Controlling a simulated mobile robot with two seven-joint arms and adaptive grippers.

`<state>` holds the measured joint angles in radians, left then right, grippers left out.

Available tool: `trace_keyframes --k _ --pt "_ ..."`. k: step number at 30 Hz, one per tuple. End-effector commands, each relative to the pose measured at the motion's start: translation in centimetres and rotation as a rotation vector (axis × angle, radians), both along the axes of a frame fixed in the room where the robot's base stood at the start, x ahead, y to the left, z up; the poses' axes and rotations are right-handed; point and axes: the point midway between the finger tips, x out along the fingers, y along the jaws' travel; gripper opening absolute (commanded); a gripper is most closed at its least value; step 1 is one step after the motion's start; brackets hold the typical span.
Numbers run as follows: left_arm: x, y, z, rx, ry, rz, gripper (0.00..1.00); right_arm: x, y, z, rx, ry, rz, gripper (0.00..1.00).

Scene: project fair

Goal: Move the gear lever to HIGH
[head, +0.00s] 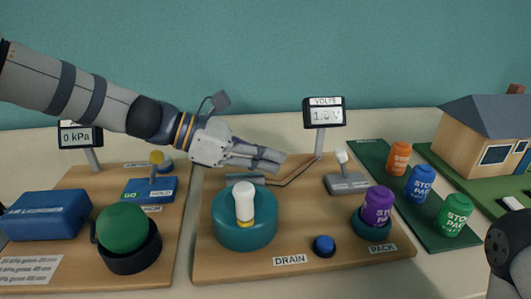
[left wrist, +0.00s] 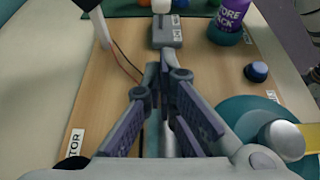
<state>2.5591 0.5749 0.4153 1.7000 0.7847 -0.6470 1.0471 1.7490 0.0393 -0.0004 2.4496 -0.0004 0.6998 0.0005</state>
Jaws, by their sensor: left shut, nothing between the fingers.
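The likely gear lever (head: 341,157) has a white knob on a short stem, standing on a grey base (head: 347,183) at the back right of the middle board. In the left wrist view the grey base (left wrist: 167,32) is straight ahead at the top, with the white knob (left wrist: 161,5) cut by the frame edge. Its labels are too small to read. My left gripper (head: 282,160) is shut and empty, above the back of the middle board, left of the lever and apart from it.
A teal drum (head: 245,232) with a white-topped post stands below my left gripper. A voltmeter (head: 324,113) on a post rises behind the lever. A purple jar (head: 377,206) and blue button (head: 324,246) are nearby. The left board has another, yellow-knobbed lever (head: 156,158).

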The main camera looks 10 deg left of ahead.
Motion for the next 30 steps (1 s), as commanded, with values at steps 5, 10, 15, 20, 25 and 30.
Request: trace_keyframes --k 5,10,15,20,25,30 --pt "1.1 -3.4 -2.3 0.002 0.007 -0.002 0.00 -0.8 0.0 -0.9 0.000 0.028 0.000 0.40" --pt "2.0 -6.3 -1.6 0.002 -0.003 -0.002 0.00 -0.8 0.0 -0.8 0.000 0.027 0.001 0.40" --pt "2.5 -7.8 -1.0 0.002 -0.002 0.001 0.00 -0.7 0.0 -0.7 0.000 0.023 0.001 0.40" --pt "2.7 -8.1 -0.8 0.001 -0.002 0.001 0.00 -0.7 0.0 -0.7 0.000 0.023 0.001 0.40" --pt "2.7 -8.1 -0.9 0.001 -0.002 0.001 0.00 -0.7 0.0 -0.7 0.000 0.023 0.001 0.40" --pt "3.0 -8.1 -0.8 0.011 -0.001 0.001 0.00 -0.7 0.0 -0.7 0.000 0.024 0.001 0.40"
